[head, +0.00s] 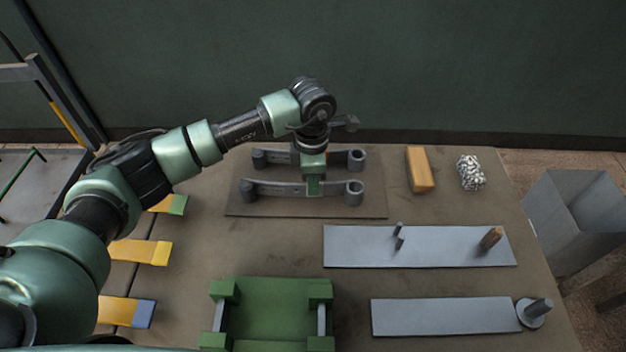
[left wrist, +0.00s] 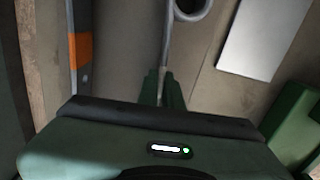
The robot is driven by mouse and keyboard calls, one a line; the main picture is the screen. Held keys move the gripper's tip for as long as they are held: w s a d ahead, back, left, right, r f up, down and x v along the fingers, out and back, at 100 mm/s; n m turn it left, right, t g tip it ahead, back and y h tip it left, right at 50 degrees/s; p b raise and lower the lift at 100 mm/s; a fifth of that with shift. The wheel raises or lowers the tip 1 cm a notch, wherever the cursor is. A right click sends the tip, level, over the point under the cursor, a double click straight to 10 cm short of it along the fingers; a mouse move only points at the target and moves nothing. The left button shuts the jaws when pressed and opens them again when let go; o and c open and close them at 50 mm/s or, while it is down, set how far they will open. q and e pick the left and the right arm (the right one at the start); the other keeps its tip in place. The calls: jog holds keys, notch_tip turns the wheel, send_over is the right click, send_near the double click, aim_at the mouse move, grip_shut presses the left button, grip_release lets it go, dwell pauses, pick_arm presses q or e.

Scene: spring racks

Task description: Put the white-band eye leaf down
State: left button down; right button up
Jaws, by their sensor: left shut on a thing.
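A grey eye leaf (head: 275,188) lies along the front of the brown mat (head: 240,208), with its rolled eye at the right end. My left gripper (head: 314,188) is shut on it near its middle, jaws pointing down. The left wrist view shows the same leaf (left wrist: 167,45) between the green fingers (left wrist: 163,90). My fingers hide its middle, and I see no white band. I cannot tell whether it touches the mat. A second eye leaf (head: 272,157) lies behind, roughly parallel and apart; its orange band (left wrist: 80,50) shows in the left wrist view. My right gripper is out of view.
To the right are an orange block (head: 420,169), a speckled piece (head: 471,173) and two pale plates (head: 360,246) (head: 440,316) with pins. A green fixture (head: 270,310) stands in front. Yellow-ended pieces (head: 140,252) line the left edge. A grey bin (head: 575,220) stands off the right.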

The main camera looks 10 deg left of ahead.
pick_arm(q)
jog(key=c, duration=1.6)
grip_release()
jog(key=shift+r, duration=0.4)
notch_tip(320, 180, up, 11)
jog(key=shift+s+a+r+b, duration=0.1)
jog(key=shift+r+b, duration=0.1)
jog(key=shift+b, duration=0.9)
